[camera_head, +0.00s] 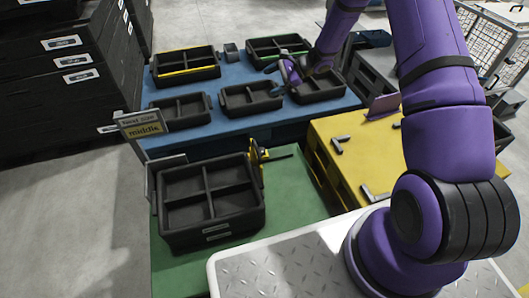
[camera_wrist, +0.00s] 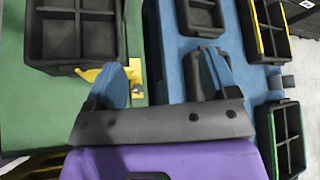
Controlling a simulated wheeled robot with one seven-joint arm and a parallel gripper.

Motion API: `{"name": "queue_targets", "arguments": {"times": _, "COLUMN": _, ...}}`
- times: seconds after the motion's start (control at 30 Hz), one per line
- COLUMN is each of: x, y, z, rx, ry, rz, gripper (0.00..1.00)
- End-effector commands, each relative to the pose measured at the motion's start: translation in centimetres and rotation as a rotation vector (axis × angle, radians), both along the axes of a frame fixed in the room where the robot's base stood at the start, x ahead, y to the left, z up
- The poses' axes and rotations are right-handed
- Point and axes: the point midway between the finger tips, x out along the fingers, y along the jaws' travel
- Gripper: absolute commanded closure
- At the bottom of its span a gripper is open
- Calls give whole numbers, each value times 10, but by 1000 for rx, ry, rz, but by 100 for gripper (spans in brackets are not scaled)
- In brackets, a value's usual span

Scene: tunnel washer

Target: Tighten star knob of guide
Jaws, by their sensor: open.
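A yellow guide piece (camera_head: 255,157) stands at the right side of the large black divided crate on the green surface. A thin dark rod sticks out from it to the right. The star knob cannot be clearly made out at this size. The guide also shows as a yellow part (camera_wrist: 135,70) in the wrist view, partly covered by my left finger. My gripper (camera_head: 274,66) is up over the blue table, away from the guide. In the wrist view my gripper (camera_wrist: 165,80) has its two blue fingers wide apart with nothing held.
The large black crate (camera_head: 212,230) fills much of the green surface (camera_head: 300,190). Several smaller black bins stand on the blue table (camera_head: 232,80). A sign reading "middle" (camera_head: 143,130) stands at its left. A yellow surface (camera_head: 350,130) with dark brackets lies right.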

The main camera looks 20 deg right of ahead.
Motion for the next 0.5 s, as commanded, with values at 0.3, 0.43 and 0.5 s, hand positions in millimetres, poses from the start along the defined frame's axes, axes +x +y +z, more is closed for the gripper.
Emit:
{"name": "queue_targets", "arguments": {"times": 0.3, "x": 16, "y": -18, "z": -135, "rx": 156, "ry": 142, "rz": -250, "gripper": 20}}
{"name": "queue_targets", "arguments": {"times": 0.43, "x": 14, "y": -26, "z": -191, "rx": 210, "ry": 197, "rz": -359, "gripper": 20}}
{"name": "queue_targets", "arguments": {"times": 0.5, "x": 10, "y": -30, "z": -222, "rx": 238, "ry": 228, "rz": -420, "gripper": 20}}
